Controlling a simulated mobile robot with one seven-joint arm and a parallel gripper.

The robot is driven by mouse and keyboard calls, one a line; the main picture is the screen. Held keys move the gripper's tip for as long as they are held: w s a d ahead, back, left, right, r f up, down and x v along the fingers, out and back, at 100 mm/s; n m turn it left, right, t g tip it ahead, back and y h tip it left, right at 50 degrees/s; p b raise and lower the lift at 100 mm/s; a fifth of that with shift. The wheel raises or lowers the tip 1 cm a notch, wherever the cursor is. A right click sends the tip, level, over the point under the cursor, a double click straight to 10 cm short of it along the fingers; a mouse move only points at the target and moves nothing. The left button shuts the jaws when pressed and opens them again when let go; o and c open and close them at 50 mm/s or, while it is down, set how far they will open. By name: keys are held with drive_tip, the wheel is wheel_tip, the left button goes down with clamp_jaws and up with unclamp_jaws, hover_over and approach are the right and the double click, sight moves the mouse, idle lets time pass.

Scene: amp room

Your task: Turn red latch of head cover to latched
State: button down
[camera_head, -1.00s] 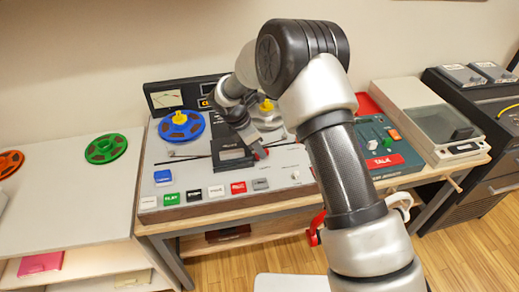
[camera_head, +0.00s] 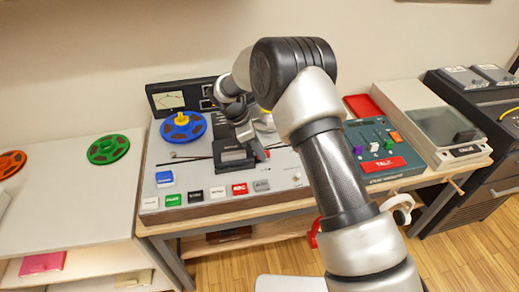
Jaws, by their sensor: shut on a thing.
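The head cover (camera_head: 233,151) is a dark box at the middle of the tape machine's grey top. The red latch (camera_head: 266,155) shows as a small red patch at its right side, mostly hidden by my gripper. My gripper (camera_head: 259,149) reaches down from behind my arm to the cover's right edge. Its fingers are small and partly hidden here, and they are shut on the red latch. The latch's exact angle cannot be told.
A blue reel (camera_head: 183,127) sits left of the cover; a second reel behind is mostly hidden by my arm. Coloured buttons (camera_head: 196,196) line the front.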

drive_tip(key=c, duration=2)
unclamp_jaws()
drive_tip(key=p+v, duration=0.1)
drive_tip(key=v, duration=1.6)
drive_tip(key=shift+a+r, duration=0.1)
drive_tip(key=shift+r, duration=0.15)
